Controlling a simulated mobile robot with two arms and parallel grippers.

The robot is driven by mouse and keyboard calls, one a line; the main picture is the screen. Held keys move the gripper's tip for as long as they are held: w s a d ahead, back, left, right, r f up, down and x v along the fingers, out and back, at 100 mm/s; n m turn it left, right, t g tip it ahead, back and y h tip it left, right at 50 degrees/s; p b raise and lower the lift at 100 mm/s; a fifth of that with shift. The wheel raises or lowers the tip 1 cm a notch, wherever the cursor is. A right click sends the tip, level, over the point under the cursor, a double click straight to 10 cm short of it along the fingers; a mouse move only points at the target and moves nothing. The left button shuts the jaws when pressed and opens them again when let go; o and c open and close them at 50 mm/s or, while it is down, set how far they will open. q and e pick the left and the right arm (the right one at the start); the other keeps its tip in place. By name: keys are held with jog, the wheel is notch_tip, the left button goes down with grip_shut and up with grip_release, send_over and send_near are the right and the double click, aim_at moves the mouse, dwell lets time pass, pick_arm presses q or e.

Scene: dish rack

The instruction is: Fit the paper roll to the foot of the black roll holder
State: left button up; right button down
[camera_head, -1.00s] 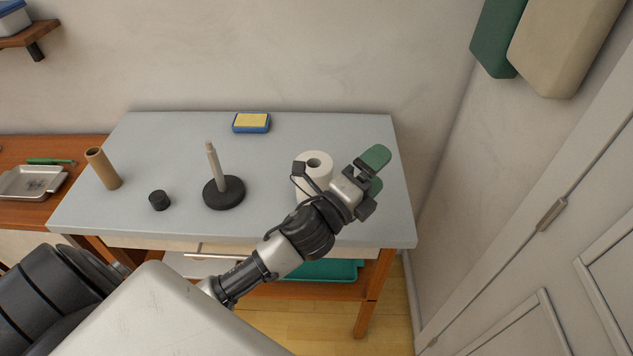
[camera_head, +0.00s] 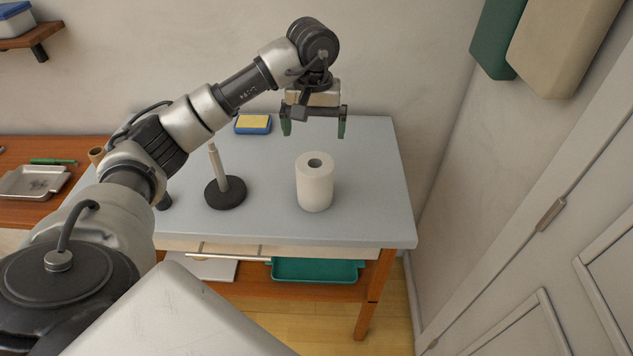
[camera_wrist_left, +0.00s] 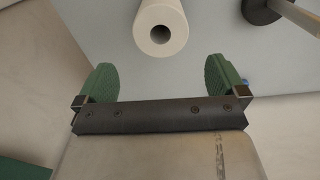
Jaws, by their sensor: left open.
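The white paper roll (camera_head: 315,184) stands upright on the right part of the grey tabletop. The black roll holder (camera_head: 226,194) stands to its left, with a round black foot and a pale upright rod; nothing is on the rod. My left gripper (camera_head: 313,130) is open and empty, pointing down above and behind the roll, apart from it. In the left wrist view the roll (camera_wrist_left: 160,28) shows its open end just beyond the green fingertips (camera_wrist_left: 164,75). The holder's foot (camera_wrist_left: 262,8) shows at the top right there. My right gripper is not in view.
A blue and yellow sponge (camera_head: 253,124) lies at the back of the tabletop (camera_head: 270,222). A brown cardboard tube (camera_head: 96,155) and a small black cylinder (camera_head: 164,202) are partly hidden by my left arm. A metal tray (camera_head: 32,182) lies on the wooden surface at left.

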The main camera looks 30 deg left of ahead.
pick_arm(q)
jog(key=p, duration=0.1)
send_over(315, 163)
jog(key=s, duration=0.2)
notch_tip(315, 163, down, 5)
jog(key=f+p, duration=0.1)
jog(key=f, duration=0.2)
jog(key=d+f+p, duration=0.1)
jog(key=shift+w+f+p, duration=0.2)
jog(key=shift+w+p, duration=0.1)
jog(key=shift+a+f, duration=0.1)
jog(key=shift+f, duration=0.55)
jog(key=c, duration=1)
jog(key=shift+r, duration=0.1)
